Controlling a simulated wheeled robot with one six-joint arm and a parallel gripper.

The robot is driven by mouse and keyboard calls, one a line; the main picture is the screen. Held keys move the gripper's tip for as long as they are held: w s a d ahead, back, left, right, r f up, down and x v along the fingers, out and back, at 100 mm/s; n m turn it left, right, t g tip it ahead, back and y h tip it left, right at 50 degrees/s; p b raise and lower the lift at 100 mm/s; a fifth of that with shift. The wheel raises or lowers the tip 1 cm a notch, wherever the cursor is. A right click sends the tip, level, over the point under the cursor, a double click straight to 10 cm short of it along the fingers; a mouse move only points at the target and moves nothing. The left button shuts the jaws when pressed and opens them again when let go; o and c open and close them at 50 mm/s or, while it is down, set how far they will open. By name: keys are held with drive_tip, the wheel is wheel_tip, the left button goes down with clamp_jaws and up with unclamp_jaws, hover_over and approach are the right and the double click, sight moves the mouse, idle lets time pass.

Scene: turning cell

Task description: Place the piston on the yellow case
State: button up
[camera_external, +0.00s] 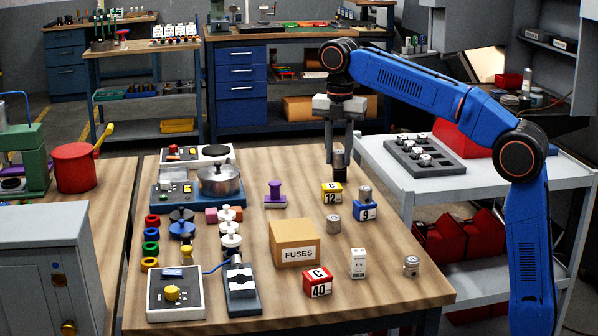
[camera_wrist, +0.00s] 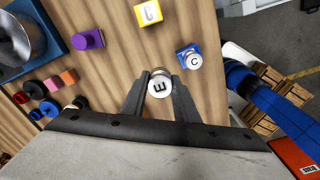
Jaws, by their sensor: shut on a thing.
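The yellow case (camera_external: 332,197), marked C 12, stands on the wooden table; its top is bare. It also shows at the upper edge of the wrist view (camera_wrist: 148,12). My gripper (camera_external: 340,165) is above the table, appearing just above and behind the case in the external view. Its fingers are shut on a grey piston (camera_wrist: 160,82) with a letter like an E on its pale end face. In the wrist view the piston appears apart from the yellow case.
A blue case (camera_external: 365,213) marked 9 stands right beside the yellow one with another piston (camera_external: 364,193) on it. A purple piece (camera_external: 275,195) is to the left. A loose piston (camera_external: 333,224), a fuses box (camera_external: 295,243) and a red case (camera_external: 318,284) stand nearer the front.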

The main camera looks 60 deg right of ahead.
hover_over(332, 186)
drive_tip(key=shift+f, duration=4.95)
drive_tip(key=o, duration=1.1)
drive_tip(key=shift+f, duration=0.1)
wheel_tip(332, 186, up, 12)
